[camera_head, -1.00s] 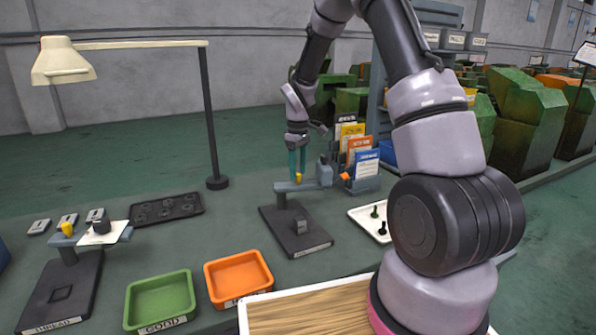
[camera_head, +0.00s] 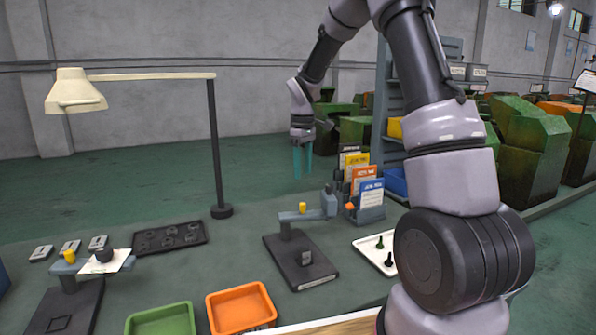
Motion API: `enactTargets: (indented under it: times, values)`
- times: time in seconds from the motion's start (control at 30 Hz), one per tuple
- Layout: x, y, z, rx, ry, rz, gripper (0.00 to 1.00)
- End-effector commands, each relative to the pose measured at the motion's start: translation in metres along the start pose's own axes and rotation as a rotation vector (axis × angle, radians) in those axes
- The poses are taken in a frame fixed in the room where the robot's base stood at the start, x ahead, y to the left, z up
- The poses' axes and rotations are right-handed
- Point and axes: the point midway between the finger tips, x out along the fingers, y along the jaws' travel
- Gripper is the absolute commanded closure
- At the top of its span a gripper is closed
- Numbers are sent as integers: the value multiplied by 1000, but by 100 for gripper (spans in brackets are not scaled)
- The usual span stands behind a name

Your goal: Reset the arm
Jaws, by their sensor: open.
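My gripper (camera_head: 303,162) hangs fingers down above the far part of the bench. Its two teal fingers are apart and nothing shows between them. Below it stands a grey gauge stand (camera_head: 300,255) with a dark base, a raised grey arm and a small yellow piece (camera_head: 302,207) on that arm. The fingertips are clear of the yellow piece, with a gap between them. My arm arches from the right side of the picture over to the gripper.
A card rack (camera_head: 368,212) stands right of the gauge stand. A white tray (camera_head: 366,252) holds dark bolts. An orange bin (camera_head: 238,291) and a green bin (camera_head: 150,322) lie in front. A lamp (camera_head: 212,150) and second stand (camera_head: 72,290) are at left.

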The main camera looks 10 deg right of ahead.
Motion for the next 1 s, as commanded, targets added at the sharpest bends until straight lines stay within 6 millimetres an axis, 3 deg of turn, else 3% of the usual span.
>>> enactTargets:
  times: [0.13,0.27,0.4,0.6,0.8,1.0]
  values:
    - [-21,-5,10,51,28,15,43]
    - [-63,-18,34,170,93,41,43]
    - [-109,-40,70,335,184,61,43]
    - [-156,-78,124,568,326,61,43]
    - [-182,-118,178,793,478,28,43]
    - [-188,-150,218,970,605,-27,43]
